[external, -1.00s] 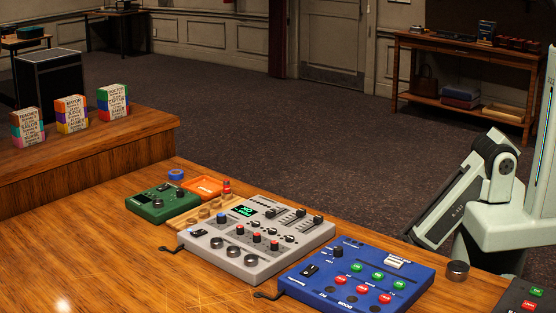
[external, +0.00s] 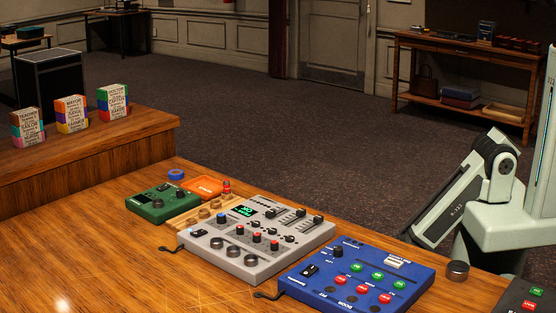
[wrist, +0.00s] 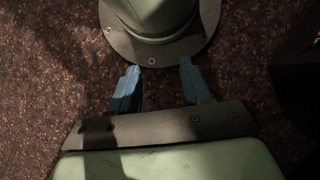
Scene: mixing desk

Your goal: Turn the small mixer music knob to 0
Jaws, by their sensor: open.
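A small green mixer box (external: 162,204) with dark knobs sits at the far left end of the desk. A larger grey mixer (external: 258,262) with knobs, sliders and a lit green display stands in the middle. A blue panel (external: 335,290) with red and green buttons and a black knob is to its right. Labels are too small to tell which knob is the music one. My gripper (wrist: 158,66) is open and empty in the wrist view, with two blue fingers apart over the dark carpet near my base. The external view does not show the fingers, and no mixer shows in the wrist view.
An orange tray (external: 207,187), a blue ring (external: 176,174) and a small red-topped item (external: 227,187) lie behind the mixers. A metal cup (external: 457,272) and a dark button box (external: 522,297) are at the right. The desk's front left is clear.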

